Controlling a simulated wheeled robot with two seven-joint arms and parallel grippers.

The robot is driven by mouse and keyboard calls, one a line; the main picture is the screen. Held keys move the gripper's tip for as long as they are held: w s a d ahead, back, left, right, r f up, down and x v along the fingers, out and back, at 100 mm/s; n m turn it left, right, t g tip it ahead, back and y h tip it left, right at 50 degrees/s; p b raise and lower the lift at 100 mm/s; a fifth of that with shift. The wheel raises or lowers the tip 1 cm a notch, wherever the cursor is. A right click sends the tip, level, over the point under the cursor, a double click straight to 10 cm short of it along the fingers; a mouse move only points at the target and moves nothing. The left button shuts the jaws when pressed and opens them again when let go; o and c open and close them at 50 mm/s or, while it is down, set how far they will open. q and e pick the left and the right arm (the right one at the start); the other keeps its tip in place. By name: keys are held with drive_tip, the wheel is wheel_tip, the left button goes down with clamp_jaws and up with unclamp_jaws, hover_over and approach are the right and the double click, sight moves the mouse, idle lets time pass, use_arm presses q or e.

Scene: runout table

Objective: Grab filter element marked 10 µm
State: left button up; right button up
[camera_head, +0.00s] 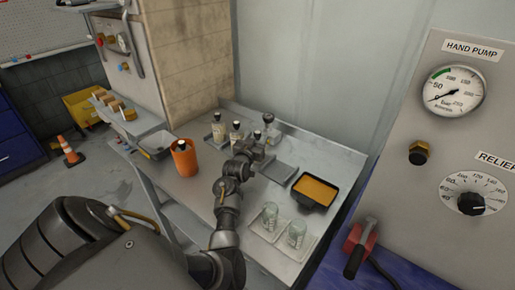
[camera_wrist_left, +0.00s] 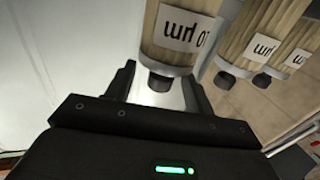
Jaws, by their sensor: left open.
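My left gripper (camera_head: 247,148) is over the table near the row of filter elements. In the left wrist view its fingers (camera_wrist_left: 160,90) are open. The filter element marked 10 µm (camera_wrist_left: 176,32) appears upside down there, its pale ribbed body and black-tipped end in front of and between the fingers; no grip on it shows. Two more filter elements (camera_wrist_left: 255,40) (camera_wrist_left: 298,58) stand beside it, their labels showing "µm" with the numbers unclear. In the head view, pale dark-capped filter elements (camera_head: 218,130) (camera_head: 236,134) stand left of the gripper, which hides part of the row.
An orange container (camera_head: 184,160) holds a dark-capped item at left. A black tray with an orange pad (camera_head: 315,190) is at right. The gauge panel (camera_head: 460,150) rises at right. The table's left front is bare.

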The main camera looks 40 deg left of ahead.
use_arm(q)
drive_tip(key=shift+p+x, duration=0.35)
drive_tip(key=shift+x, duration=1.55)
drive_tip(key=shift+a, duration=0.1)
drive_tip(key=shift+s, duration=0.1)
clamp_jaws()
